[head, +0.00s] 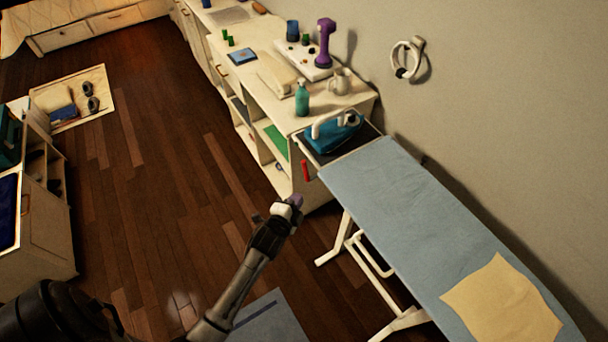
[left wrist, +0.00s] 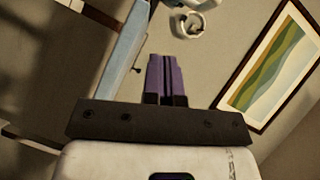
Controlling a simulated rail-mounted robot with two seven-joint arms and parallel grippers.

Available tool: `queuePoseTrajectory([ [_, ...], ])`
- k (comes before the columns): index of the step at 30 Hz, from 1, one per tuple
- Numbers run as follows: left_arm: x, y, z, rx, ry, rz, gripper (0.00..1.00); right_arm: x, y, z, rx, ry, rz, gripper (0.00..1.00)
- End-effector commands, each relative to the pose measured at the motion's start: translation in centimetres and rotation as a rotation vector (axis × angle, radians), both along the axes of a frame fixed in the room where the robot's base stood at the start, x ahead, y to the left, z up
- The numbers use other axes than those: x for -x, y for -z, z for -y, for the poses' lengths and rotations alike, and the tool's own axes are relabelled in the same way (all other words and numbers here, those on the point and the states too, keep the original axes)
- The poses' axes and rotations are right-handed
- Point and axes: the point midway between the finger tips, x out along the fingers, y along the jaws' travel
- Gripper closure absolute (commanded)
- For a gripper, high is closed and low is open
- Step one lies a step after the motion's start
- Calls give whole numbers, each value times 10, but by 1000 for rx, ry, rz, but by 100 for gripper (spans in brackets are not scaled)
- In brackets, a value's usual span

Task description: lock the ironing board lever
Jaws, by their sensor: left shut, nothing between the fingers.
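The ironing board (head: 385,195) stands at the right, with a light blue cover and white legs. A short red lever (head: 305,170) hangs down at the board's far left end, below the iron rest. My left gripper (head: 297,202) is just below the lever in the picture, apart from it as far as I can see. Its purple fingers are shut and empty; they also show in the left wrist view (left wrist: 167,78). The lever cannot be made out in the left wrist view. My right gripper is out of view.
A teal iron (head: 333,132) sits on the dark rest at the board's end. A cream cloth (head: 503,302) lies on the board. A white shelf unit (head: 262,100) holding bottles and other items stands along the wall. The wooden floor (head: 160,190) at left is mostly clear.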

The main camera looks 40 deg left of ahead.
Motion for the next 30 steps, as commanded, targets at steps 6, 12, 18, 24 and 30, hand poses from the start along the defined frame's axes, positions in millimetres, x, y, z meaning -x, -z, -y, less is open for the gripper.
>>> queuePoseTrajectory([
  [6,-39,6,-11,1,-1,2,100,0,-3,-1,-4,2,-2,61],
  [12,-74,14,-20,2,0,1,100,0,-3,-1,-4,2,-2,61],
  [18,-91,21,-38,-1,-1,-1,100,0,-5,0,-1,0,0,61],
  [24,-98,28,-51,0,0,0,100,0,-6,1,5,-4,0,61],
  [30,-101,29,-55,1,0,1,100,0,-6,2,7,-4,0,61],
])
